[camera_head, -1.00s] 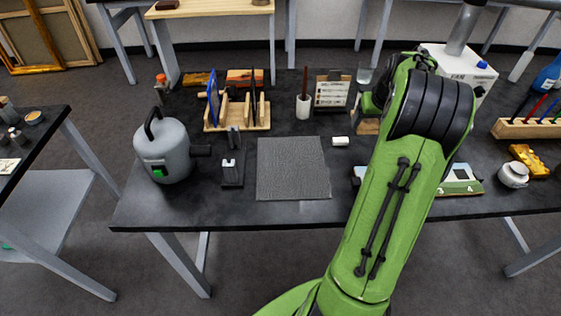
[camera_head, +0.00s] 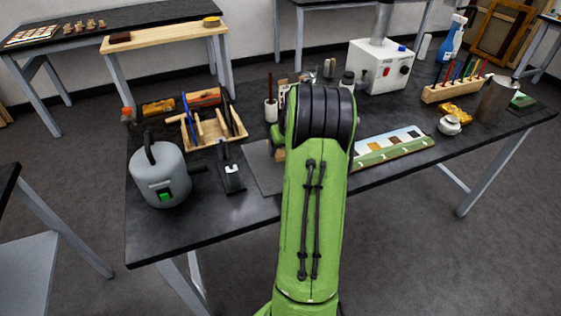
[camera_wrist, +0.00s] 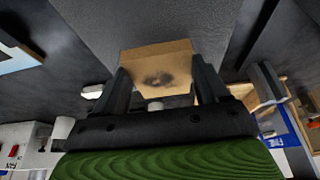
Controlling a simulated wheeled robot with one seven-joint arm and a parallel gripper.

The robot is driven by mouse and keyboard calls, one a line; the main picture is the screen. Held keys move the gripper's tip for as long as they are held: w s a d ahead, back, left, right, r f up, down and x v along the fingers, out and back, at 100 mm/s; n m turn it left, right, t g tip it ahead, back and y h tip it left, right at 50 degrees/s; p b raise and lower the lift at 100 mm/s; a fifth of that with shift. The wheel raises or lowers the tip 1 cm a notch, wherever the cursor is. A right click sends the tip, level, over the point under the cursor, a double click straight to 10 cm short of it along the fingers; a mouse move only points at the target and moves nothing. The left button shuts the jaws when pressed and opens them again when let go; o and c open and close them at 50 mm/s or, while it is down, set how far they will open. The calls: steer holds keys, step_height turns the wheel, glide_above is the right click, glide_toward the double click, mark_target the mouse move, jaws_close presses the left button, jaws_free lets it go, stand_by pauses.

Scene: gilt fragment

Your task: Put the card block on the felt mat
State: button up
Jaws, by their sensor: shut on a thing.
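The card block (camera_wrist: 157,66) is a tan block with a dark smudge on its face. My gripper (camera_wrist: 162,72) is shut on it, one dark finger at each side. A small tan part of the block also shows beside my arm in the head view (camera_head: 279,155). The felt mat (camera_head: 264,172) is a grey square on the dark bench, its right part hidden behind my arm. In the wrist view the mat (camera_wrist: 150,22) lies beyond the block. I cannot tell whether the block touches it. My fingers are hidden in the head view.
Left of the mat stand a small dark stand (camera_head: 231,172) and a grey kettle-like pot (camera_head: 160,178). A wooden rack (camera_head: 212,129) is behind. A swatch board (camera_head: 393,146) lies to the right. A small white piece (camera_wrist: 92,92) lies near the mat.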

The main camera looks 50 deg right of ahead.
steer(key=f, duration=0.3)
steer(key=shift+a+f+b, duration=0.3)
steer(key=shift+f+b, duration=0.05)
steer(key=shift+b, duration=0.05)
steer(key=shift+d+f, duration=0.1)
steer(key=shift+d, duration=0.05)
steer(key=shift+f, duration=0.1)
steer(key=o, duration=1.1)
steer(key=shift+f, duration=0.1)
steer(key=shift+c, duration=0.2)
